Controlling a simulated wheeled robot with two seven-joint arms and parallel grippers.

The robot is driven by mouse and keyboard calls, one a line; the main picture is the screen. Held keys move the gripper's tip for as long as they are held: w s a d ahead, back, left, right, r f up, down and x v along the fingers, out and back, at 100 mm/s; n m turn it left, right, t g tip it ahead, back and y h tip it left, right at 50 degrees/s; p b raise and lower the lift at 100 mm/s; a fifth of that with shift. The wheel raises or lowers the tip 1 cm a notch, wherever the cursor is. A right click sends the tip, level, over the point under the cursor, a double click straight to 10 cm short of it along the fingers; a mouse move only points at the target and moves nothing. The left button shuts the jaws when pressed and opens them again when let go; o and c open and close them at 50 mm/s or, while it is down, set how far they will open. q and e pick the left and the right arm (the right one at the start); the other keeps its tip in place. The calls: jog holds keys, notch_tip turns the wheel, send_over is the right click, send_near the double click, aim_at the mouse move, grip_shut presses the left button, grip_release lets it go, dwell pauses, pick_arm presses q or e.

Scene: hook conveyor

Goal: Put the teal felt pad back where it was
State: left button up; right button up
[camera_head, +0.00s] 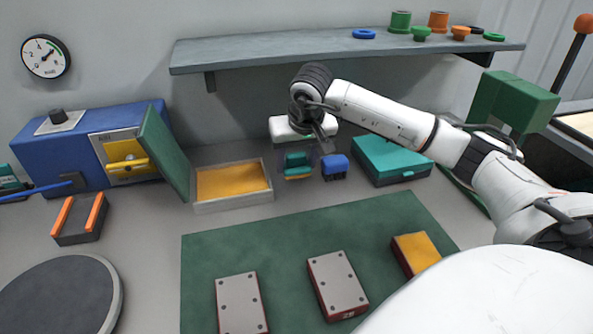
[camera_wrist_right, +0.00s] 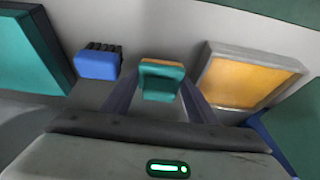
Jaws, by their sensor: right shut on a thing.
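The teal felt pad (camera_head: 297,160) is a small teal block with an orange-yellow layer, in the middle of the head view. It also shows between the fingers in the right wrist view (camera_wrist_right: 160,82). My right gripper (camera_head: 298,166) points down and is shut on the pad, one finger on each side. I cannot tell whether the pad touches the table. My left gripper is not in view.
A blue brush-like block (camera_head: 335,167) stands close right of the pad, with a closed teal case (camera_head: 385,160) beyond it. An open box (camera_head: 233,204) with a yellow-orange lining is to the left. A green mat (camera_head: 290,230) lies in front. A shelf (camera_head: 350,50) hangs above.

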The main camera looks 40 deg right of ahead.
aim_at(297, 168)
jog(key=shift+f, duration=1.5)
jog(key=shift+f, duration=0.1)
jog(key=o, duration=1)
jog(key=shift+r, duration=0.3)
jog(key=v, duration=1.1)
jog(key=shift+s+r, duration=0.25)
jog(key=shift+r, duration=0.1)
